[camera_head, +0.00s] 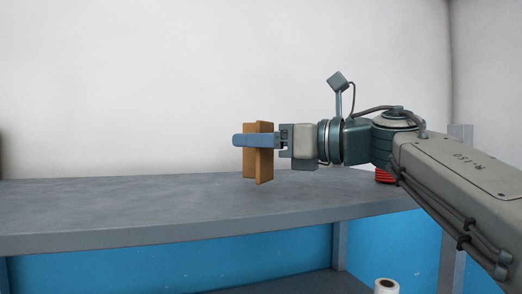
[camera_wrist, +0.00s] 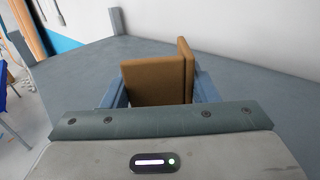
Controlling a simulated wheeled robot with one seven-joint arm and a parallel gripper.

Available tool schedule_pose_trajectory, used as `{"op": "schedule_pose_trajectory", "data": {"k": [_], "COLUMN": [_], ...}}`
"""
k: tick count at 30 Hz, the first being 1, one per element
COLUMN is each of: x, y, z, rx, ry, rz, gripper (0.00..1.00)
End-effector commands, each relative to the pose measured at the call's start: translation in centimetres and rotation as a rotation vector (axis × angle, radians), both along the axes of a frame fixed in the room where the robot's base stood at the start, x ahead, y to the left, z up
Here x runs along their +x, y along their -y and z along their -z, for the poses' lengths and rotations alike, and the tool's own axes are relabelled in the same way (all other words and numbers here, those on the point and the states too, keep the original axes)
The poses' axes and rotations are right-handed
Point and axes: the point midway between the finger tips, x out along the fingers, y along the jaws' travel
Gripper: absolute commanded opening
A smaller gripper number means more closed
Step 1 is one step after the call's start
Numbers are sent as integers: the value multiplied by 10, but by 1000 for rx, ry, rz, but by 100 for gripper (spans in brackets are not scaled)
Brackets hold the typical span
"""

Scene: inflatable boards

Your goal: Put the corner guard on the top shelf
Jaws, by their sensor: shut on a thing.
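The corner guard (camera_head: 264,165) is a tan-brown, L-shaped piece of two upright flat walls. My gripper (camera_head: 256,140) has its blue fingers shut on it, and it stands upright in the grip. In the wrist view the corner guard (camera_wrist: 158,80) sits between the two blue fingers. The top shelf (camera_head: 130,205) is a grey flat surface beneath it. The guard's lower end is close to the shelf surface; I cannot tell whether it touches.
A red object (camera_head: 384,176) stands on the shelf at the right, partly hidden behind my arm. A white roll (camera_head: 386,286) is below the top shelf. The shelf's left and middle are clear. A grey post (camera_head: 460,135) rises at the right end.

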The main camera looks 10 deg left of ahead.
Motion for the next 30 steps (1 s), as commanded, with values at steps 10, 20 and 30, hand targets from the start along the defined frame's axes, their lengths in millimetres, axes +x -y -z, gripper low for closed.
{"op": "schedule_pose_trajectory", "data": {"k": [10, 20, 30], "x": [0, 0, 0], "y": [0, 0, 0], "z": [18, 21, 19], "rx": [1, 1, 1], "ry": [0, 0, 0], "rz": [0, 0, 0], "gripper": [24, 65, 75]}}
